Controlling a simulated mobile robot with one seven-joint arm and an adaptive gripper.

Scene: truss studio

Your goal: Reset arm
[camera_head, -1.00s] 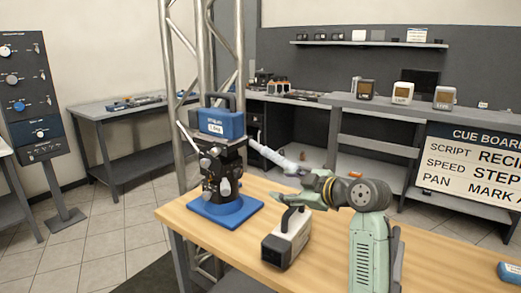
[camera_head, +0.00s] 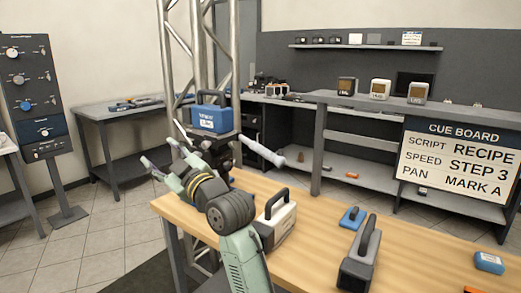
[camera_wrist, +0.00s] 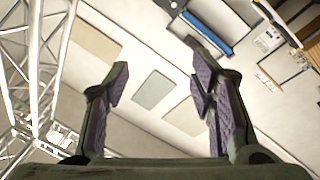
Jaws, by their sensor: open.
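My gripper (camera_wrist: 160,84) is open in the wrist view, with nothing between its two purple-lined fingers. Behind the fingers are pale ceiling and wall panels. In the head view my green arm rises over the left part of the wooden table, with my gripper (camera_head: 162,154) at its upper left end. It appears in front of the black camera head (camera_head: 227,148) and hides most of it. I cannot tell whether the two touch.
A blue case (camera_head: 211,118) sits on top of the camera head. A white handled box (camera_head: 277,222), a grey handled box (camera_head: 358,268) and small blue items (camera_head: 352,218) (camera_head: 489,263) are on the table (camera_head: 420,259). A metal truss (camera_head: 228,60) stands behind.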

